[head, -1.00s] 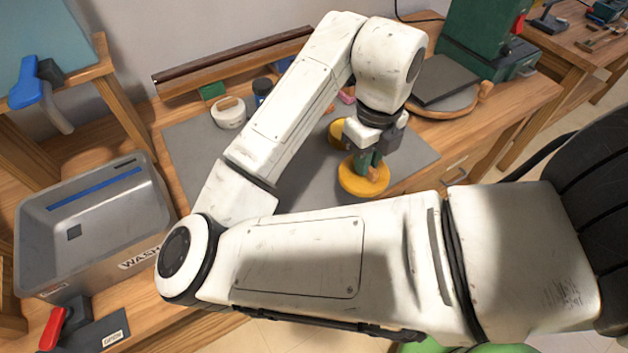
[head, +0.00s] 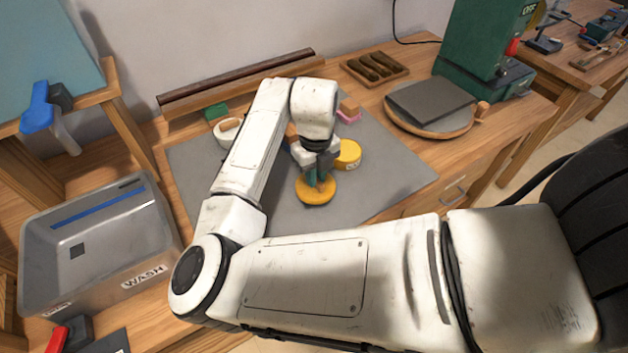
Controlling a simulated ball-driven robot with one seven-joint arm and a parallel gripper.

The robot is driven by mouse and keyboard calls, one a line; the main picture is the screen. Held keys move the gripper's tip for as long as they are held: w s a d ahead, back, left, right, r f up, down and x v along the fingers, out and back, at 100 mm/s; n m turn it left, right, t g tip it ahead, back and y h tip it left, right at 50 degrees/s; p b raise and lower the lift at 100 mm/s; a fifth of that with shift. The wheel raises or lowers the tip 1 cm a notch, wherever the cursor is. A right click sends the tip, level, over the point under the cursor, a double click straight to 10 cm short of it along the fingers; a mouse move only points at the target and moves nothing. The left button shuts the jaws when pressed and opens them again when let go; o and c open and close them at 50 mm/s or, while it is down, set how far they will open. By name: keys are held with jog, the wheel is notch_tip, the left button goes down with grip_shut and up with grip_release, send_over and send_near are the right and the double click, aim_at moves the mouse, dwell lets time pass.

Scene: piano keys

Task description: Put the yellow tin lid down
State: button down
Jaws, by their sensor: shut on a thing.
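The yellow tin lid (head: 314,194) is a round yellow disc at the middle of the grey mat (head: 390,190). My gripper (head: 318,176) points down over it and is shut on it. I cannot tell whether the lid touches the mat or hangs just above it. A second round yellow thing, like a tin (head: 348,154) with a small label on its side, stands on the mat just behind and to the right of the gripper. My gripper and wrist hide part of the lid's top and some of the mat behind.
A grey bin marked WASH (head: 100,240) stands at the left. A white round container (head: 227,131) and a green block (head: 215,112) are behind my arm. A round wooden board with a dark slab (head: 430,104) lies at the right. The mat's right part is clear.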

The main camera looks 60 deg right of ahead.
jog(key=shift+w+f, duration=0.2)
jog(key=shift+f, duration=0.05)
jog(key=shift+d+f, duration=0.1)
jog(key=shift+f, duration=1.5)
jog(key=shift+f, duration=0.1)
jog(key=c, duration=1.1)
grip_release()
notch_tip(320, 180, up, 12)
jog(key=shift+r, duration=0.15)
